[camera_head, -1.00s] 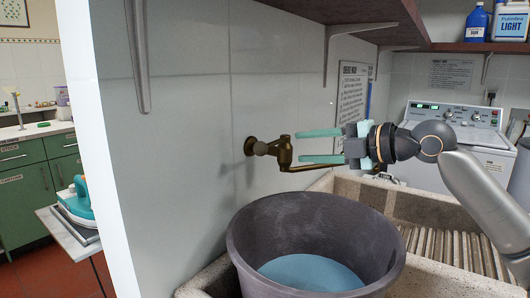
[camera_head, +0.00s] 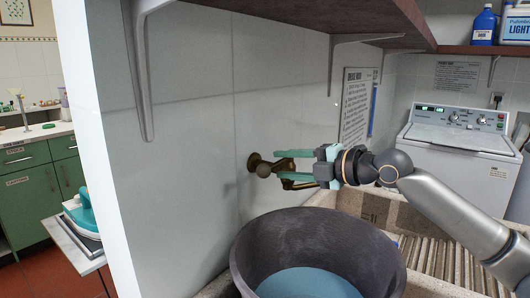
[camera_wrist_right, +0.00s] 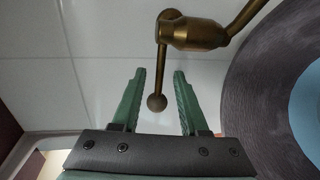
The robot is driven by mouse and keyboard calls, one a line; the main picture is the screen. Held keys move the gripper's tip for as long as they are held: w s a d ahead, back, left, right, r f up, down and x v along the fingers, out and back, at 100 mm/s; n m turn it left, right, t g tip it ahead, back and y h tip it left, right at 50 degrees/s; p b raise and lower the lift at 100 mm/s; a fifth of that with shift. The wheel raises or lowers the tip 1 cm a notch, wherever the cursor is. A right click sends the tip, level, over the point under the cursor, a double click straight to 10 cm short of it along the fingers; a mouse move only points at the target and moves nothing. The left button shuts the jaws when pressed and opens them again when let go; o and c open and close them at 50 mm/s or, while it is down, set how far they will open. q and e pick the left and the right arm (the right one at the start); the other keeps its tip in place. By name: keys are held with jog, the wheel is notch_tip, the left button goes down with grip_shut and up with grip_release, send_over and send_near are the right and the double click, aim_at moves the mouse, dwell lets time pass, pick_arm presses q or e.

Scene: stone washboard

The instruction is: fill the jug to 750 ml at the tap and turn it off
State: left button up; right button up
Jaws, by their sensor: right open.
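The brass tap (camera_head: 262,167) is fixed to the tiled wall above a grey bucket. My right gripper (camera_head: 285,168) is at the tap, its green fingers open and pointing at the wall, partly covering the tap body and spout. In the right wrist view, the tap's lever (camera_wrist_right: 162,60) ends in a round knob (camera_wrist_right: 157,102) that shows between the two open fingers (camera_wrist_right: 160,74). I see a gap on each side of it and no grip. I see no stream of water. No jug is in view. My left gripper is not in view.
The grey bucket (camera_head: 255,245) holds bluish water (camera_head: 308,284) and stands in the stone sink, below my right arm. The ribbed washboard (camera_head: 440,258) lies to its right. A shelf (camera_head: 300,20) with a bracket overhangs above. A washing machine (camera_head: 455,150) stands behind.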

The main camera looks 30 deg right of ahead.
jog(key=p+x, duration=0.1)
jog(key=x, duration=0.5)
jog(key=shift+p, duration=0.35)
grip_shut()
dwell(1.1)
